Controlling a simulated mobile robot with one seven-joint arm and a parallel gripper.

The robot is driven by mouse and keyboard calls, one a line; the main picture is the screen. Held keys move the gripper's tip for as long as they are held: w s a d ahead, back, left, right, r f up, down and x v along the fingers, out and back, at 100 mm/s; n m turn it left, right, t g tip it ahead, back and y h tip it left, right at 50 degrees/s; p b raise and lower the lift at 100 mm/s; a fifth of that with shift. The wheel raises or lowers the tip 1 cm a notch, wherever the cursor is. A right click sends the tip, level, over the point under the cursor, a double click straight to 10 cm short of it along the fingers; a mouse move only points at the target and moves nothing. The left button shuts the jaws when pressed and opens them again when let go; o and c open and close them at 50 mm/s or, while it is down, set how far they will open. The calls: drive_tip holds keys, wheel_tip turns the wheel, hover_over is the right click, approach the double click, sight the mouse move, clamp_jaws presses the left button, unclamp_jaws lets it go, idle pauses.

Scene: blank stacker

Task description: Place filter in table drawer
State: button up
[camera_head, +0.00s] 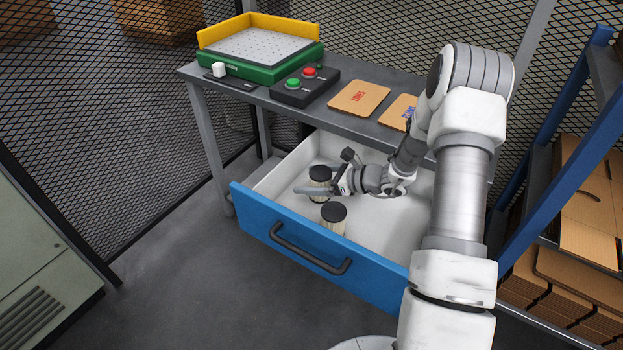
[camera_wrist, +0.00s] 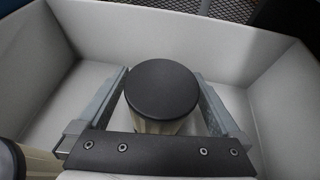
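A filter (camera_head: 320,186), a pale cylinder with a black cap, stands upright inside the open blue-fronted table drawer (camera_head: 272,184). In the wrist view this filter's cap (camera_wrist: 161,90) lies between my two fingers, with its pale body partly hidden below. My gripper (camera_head: 318,190) is low in the drawer, pointing left, with one finger passing in front of the filter. The fingers stand wide, at the ends of the gripper bar, and seem apart from the filter's body. A second filter (camera_head: 333,217) stands nearer the drawer front; it shows at the lower left of the wrist view (camera_wrist: 12,160).
The grey table (camera_head: 345,117) above holds a green and yellow fixture (camera_head: 262,62), a button box (camera_head: 305,88) and brown cards (camera_head: 358,98). A blue-framed rack (camera_head: 572,115) with cardboard stands right. A pale cabinet (camera_head: 40,265) stands left. The drawer's right side has free floor.

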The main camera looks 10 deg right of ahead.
sight(331, 178)
drive_tip(key=shift+r, duration=0.2)
drive_tip(key=p+v, duration=0.3)
drive_tip(key=v, duration=0.7)
drive_tip(key=shift+s+d+r, duration=0.1)
drive_tip(key=shift+d+r, duration=0.1)
drive_tip(key=shift+r, duration=0.05)
drive_tip(key=shift+s+d+r, duration=0.2)
drive_tip(key=shift+s+d, duration=0.25)
drive_tip(key=shift+d, duration=0.1)
